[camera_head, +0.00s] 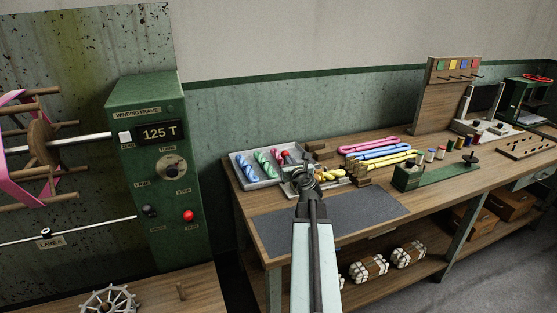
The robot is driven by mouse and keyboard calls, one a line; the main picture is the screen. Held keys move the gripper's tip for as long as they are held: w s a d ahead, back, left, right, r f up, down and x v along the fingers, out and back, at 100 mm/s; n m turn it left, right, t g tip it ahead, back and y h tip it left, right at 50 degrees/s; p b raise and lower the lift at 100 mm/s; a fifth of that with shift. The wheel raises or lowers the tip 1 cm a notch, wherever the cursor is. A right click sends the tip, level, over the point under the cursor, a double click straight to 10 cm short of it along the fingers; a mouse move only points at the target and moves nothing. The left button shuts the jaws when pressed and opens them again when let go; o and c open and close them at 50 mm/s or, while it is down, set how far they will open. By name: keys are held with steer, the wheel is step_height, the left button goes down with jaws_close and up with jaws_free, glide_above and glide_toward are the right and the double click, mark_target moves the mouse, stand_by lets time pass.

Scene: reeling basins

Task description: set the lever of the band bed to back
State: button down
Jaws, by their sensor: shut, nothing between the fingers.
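No part carries a readable band bed label. A low green bench device (440,176) stands on the right of the workbench, with a dark disc-topped post (472,158) at its right end. I cannot tell whether this is the band bed, or make out its lever position. My gripper (303,175) is shut and empty, at the end of my pale arm. In the picture it lies over the right side of the grey tray, left of the green device and apart from it. It hides part of the tray and its contents.
The grey tray (262,184) holds coloured skeins. Pink, blue and yellow loops (375,150) lie behind a dark mat (345,220), which is clear. A green winding frame cabinet (180,235) stands left. A wooden peg board (430,100) rises at the back.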

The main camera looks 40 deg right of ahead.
mark_target(285, 153)
steer(key=shift+w+d, duration=0.3)
steer(key=shift+w, duration=0.05)
steer(key=shift+w, duration=0.1)
steer(key=w, duration=0.2)
steer(key=w+d+r+p, duration=0.1)
steer(key=shift+w, duration=0.2)
steer(key=shift+s, duration=0.1)
